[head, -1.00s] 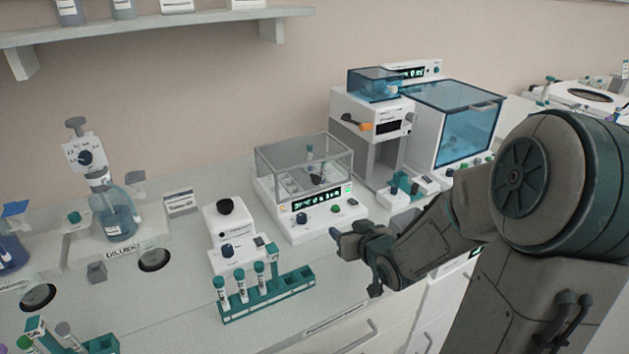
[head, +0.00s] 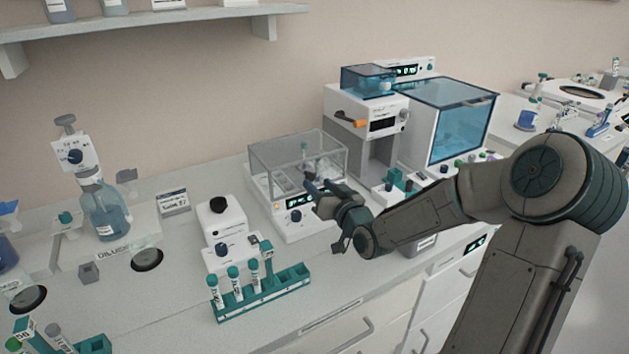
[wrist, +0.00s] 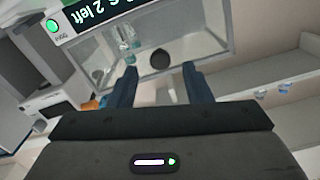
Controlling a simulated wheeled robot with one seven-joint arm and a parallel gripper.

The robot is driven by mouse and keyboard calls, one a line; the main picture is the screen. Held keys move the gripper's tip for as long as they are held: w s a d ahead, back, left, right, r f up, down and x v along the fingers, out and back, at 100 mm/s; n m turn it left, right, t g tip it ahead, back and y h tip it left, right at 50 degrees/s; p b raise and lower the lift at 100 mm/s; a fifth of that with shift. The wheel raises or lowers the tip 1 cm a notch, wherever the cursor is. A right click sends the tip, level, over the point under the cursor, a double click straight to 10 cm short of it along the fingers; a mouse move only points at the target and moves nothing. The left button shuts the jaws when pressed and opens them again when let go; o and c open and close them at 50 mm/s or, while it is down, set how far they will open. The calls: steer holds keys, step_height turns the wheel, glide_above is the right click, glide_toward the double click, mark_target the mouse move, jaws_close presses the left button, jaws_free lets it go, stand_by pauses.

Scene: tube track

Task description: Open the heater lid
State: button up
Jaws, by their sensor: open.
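A white instrument with a clear box-shaped lid (head: 275,157) stands mid-bench, apparently the heater. Its lid looks shut, and a lit display is on its front (head: 298,216), partly hidden by my gripper. My gripper (head: 314,186) is open, in front of the lid's front face at its right half. The clear lid (wrist: 205,42) and a dark round knob (wrist: 160,59) lie beyond the tips. I cannot tell whether the fingers touch the lid.
A green tube rack (head: 262,292) stands at the front edge, with a white device with a black top (head: 220,224) behind it. A tall white instrument (head: 362,115) and a blue-lidded box (head: 462,115) stand to the right. A diluent bottle (head: 106,212) is left.

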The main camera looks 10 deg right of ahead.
mark_target(312, 178)
steer(key=shift+x, duration=1.9)
